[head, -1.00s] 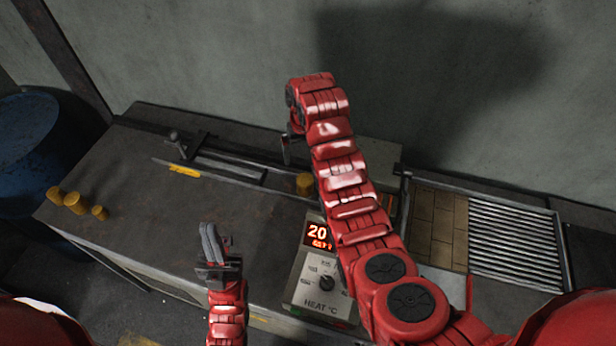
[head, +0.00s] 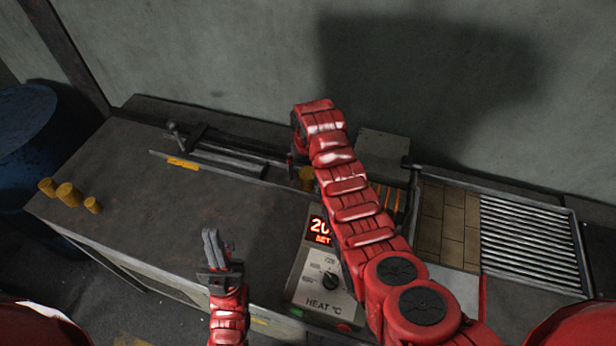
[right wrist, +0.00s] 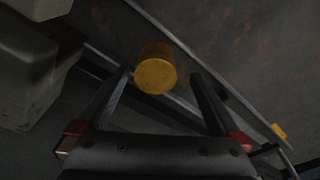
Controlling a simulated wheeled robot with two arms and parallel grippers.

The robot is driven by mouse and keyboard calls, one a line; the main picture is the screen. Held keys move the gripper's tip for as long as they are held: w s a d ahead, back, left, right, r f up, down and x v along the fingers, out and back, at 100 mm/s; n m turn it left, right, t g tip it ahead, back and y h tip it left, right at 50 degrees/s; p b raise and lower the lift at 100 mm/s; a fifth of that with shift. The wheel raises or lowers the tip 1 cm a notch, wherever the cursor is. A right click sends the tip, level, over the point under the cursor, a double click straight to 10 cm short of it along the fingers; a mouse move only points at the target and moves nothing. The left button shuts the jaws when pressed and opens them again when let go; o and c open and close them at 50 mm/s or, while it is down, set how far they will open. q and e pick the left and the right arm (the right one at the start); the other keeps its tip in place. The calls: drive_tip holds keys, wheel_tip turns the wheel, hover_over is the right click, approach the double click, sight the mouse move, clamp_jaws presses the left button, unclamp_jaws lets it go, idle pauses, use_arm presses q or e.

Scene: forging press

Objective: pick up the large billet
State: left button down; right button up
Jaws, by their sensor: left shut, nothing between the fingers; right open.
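A yellow cylindrical billet (head: 306,178) stands near the rail at the back of the bench, partly hidden by my right arm. In the right wrist view this billet (right wrist: 156,72) shows between and just beyond the fingertips of my right gripper (right wrist: 160,78), which is open and empty. In the head view my right gripper (head: 291,168) is mostly hidden by its arm. Three more yellow billets stand at the bench's left end; the middle one (head: 68,194) looks the largest. My left gripper (head: 214,246) is shut and empty over the bench front.
A heater control box (head: 322,278) with a lit display stands at the bench front. A metal rail fixture (head: 208,165) with a yellow mark lies behind. A slatted rack (head: 522,245) is at the right. A blue barrel (head: 22,135) stands left. The left-middle bench top is clear.

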sight(308, 174)
drive_tip(key=f, duration=0.1)
drive_tip(key=f+p, duration=0.1)
drive_tip(key=shift+w+d+f, duration=0.1)
drive_tip(key=shift+d+f, duration=0.15)
drive_tip(key=shift+f, duration=0.05)
drive_tip(key=shift+w+f, duration=0.15)
drive_tip(key=shift+f, duration=0.7)
clamp_jaws()
